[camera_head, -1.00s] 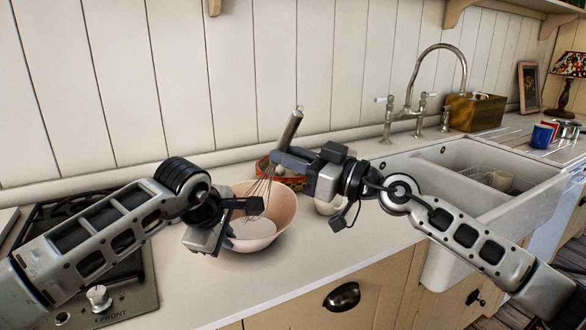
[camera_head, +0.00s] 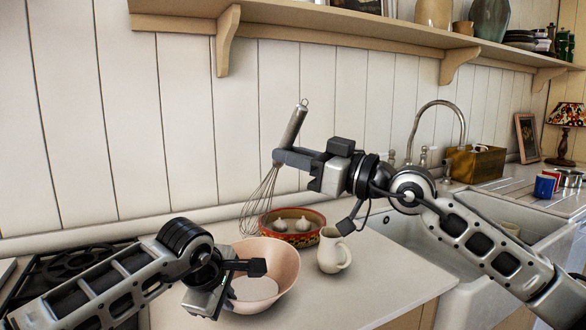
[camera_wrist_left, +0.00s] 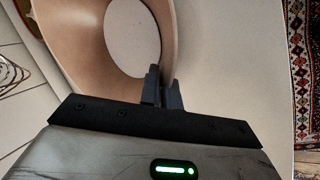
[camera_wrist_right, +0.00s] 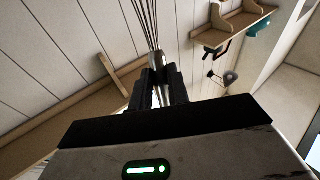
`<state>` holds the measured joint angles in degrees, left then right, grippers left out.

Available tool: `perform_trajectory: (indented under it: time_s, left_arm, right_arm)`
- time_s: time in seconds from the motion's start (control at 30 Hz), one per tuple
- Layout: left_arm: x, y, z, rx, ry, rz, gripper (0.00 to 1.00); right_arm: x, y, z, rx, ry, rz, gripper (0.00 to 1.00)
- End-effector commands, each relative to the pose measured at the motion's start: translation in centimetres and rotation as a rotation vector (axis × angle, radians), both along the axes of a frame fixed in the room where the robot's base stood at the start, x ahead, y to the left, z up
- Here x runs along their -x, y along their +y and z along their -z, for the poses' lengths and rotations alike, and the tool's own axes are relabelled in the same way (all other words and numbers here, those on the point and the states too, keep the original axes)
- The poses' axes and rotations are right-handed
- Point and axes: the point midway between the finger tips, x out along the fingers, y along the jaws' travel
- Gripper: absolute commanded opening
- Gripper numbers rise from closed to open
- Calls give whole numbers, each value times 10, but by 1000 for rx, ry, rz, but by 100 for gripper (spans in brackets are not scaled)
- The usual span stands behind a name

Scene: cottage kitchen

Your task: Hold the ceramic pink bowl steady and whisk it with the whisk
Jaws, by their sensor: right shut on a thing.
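The pink bowl (camera_head: 282,272) stands on the counter in the head view, pale inside; it also fills the top of the left wrist view (camera_wrist_left: 85,45). My left gripper (camera_head: 246,268) is at the bowl's left side. In the left wrist view its fingers (camera_wrist_left: 161,90) are close together with the bowl's wall between them. My right gripper (camera_head: 284,157) is shut on the handle of the metal whisk (camera_head: 262,200). The whisk hangs tilted, wires down to the left, with its lower end above the bowl's far rim. Its wires also show in the right wrist view (camera_wrist_right: 148,22).
A red patterned dish (camera_head: 318,229) with white bulbs sits behind the bowl. A cream jug (camera_head: 332,251) stands right of the bowl. The stove (camera_head: 70,275) is at left, the sink (camera_head: 455,255) at right. A shelf (camera_head: 330,24) runs above. The counter in front is clear.

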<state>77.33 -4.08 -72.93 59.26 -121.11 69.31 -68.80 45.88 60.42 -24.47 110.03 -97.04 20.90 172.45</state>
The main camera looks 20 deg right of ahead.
Motion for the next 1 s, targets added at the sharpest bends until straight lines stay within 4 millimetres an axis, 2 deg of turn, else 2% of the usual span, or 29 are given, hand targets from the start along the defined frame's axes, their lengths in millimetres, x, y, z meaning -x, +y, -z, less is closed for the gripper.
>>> perform_trajectory:
  time_s: [0.23,0.3,0.33,0.67,0.83,1.0]
  left_arm:
    - [0,0,0,-1,-1,-1,0]
    - [0,0,0,-1,-1,-1,23]
    - [0,0,0,-1,-1,-1,29]
    - [0,1,-3,0,-1,-1,29]
    - [8,9,-22,2,-5,1,29]
    - [23,22,-53,0,-6,0,29]
  right_arm:
    - [0,0,-1,-1,-1,1,0]
    - [0,0,-1,-1,-1,1,0]
    - [0,0,-1,-1,-1,1,0]
    - [0,0,0,-1,-1,0,0]
    - [0,0,3,-1,-1,0,0]
    - [0,0,8,-1,-1,0,0]
